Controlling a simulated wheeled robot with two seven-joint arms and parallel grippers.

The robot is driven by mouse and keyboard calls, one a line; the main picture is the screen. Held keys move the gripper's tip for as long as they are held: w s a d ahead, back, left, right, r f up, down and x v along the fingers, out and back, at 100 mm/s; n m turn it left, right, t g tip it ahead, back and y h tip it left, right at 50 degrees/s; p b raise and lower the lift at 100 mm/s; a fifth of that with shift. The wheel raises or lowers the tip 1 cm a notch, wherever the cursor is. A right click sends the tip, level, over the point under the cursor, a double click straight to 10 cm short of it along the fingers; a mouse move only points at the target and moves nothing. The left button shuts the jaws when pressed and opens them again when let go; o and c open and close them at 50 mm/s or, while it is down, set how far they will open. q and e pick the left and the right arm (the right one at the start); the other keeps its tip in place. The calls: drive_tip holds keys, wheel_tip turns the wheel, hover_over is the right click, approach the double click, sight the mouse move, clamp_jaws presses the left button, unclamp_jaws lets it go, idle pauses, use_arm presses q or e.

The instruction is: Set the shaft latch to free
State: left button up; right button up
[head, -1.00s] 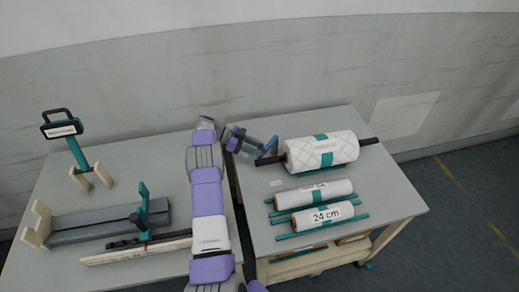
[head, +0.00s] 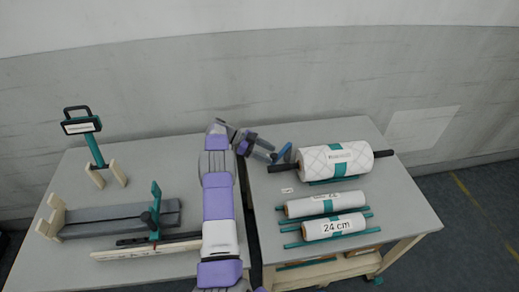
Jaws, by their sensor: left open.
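My left gripper (head: 285,154) is open beside the left end of the black shaft (head: 279,167) through the large quilted wadding roll (head: 321,162). Whether its fingers touch the shaft cannot be told. At the far left, a teal post (head: 96,150) with a black-framed label (head: 82,127) and a black handle (head: 76,109) stands by two wooden supports (head: 106,174). I cannot make out which part is the shaft latch or its setting. My right gripper is not in view.
Two smaller white rolls, the upper (head: 324,204) and one marked 24 cm (head: 334,227), lie on teal rods on the right table (head: 413,212). The left table (head: 58,258) holds a grey bed (head: 110,220) with a teal upright (head: 156,205). My left arm spans the gap between the tables.

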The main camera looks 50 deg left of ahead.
use_arm(q)
drive_tip(key=v, duration=0.6)
drive_tip(key=shift+s+a, duration=0.1)
drive_tip(key=shift+s, duration=0.05)
drive_tip(key=shift+c, duration=0.3)
